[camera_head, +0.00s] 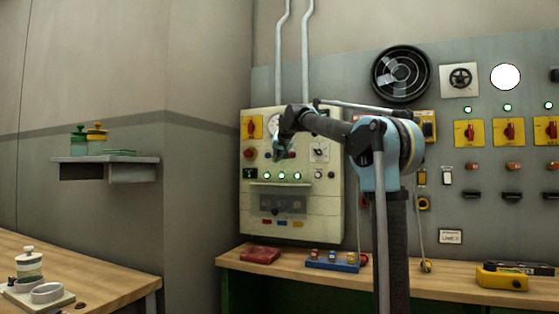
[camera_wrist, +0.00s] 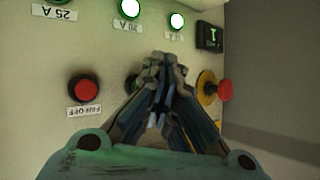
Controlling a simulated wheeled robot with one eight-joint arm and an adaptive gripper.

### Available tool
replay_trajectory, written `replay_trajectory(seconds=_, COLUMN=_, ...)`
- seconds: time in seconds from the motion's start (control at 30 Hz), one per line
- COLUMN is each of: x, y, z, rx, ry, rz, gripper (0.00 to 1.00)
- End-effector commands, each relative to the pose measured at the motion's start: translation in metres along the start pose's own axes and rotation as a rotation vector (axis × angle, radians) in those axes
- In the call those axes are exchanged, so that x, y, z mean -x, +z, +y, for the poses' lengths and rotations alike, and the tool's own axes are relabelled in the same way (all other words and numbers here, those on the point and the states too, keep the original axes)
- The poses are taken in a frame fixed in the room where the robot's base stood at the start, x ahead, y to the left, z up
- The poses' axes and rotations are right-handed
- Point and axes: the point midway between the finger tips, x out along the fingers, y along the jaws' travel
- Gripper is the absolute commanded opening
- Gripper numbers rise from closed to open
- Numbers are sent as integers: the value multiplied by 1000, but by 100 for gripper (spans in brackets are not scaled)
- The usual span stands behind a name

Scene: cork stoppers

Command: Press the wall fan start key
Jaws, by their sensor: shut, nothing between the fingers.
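A cream control panel (camera_head: 330,225) hangs on the wall, with my gripper (camera_head: 279,156) in front of its upper middle. In the wrist view the picture is upside down; my gripper (camera_wrist: 166,68) has its fingers together and empty, pointing at the panel face. A dark, perhaps greenish button (camera_wrist: 131,82) is mostly hidden behind the left finger; its label cannot be seen. A red button (camera_wrist: 84,89) labelled FAN OFF sits left of it. Whether the fingertips touch the panel cannot be told. The round black wall fan (camera_head: 402,73) is mounted above and right of the panel.
A red mushroom button (camera_wrist: 225,90) on a yellow base sits close right of the fingers. Lit lamps (camera_wrist: 177,20) and a dark display (camera_wrist: 209,37) lie above in that view. A wooden bench (camera_head: 440,286) with a blue block (camera_head: 332,261) runs below the panel.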

Motion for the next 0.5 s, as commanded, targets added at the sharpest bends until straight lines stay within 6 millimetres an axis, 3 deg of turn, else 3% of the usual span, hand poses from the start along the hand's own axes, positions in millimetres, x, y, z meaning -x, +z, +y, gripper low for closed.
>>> replay_trajectory(seconds=0.5, x=9, y=6, z=-6, rx=2, ry=0, rz=0, gripper=0)
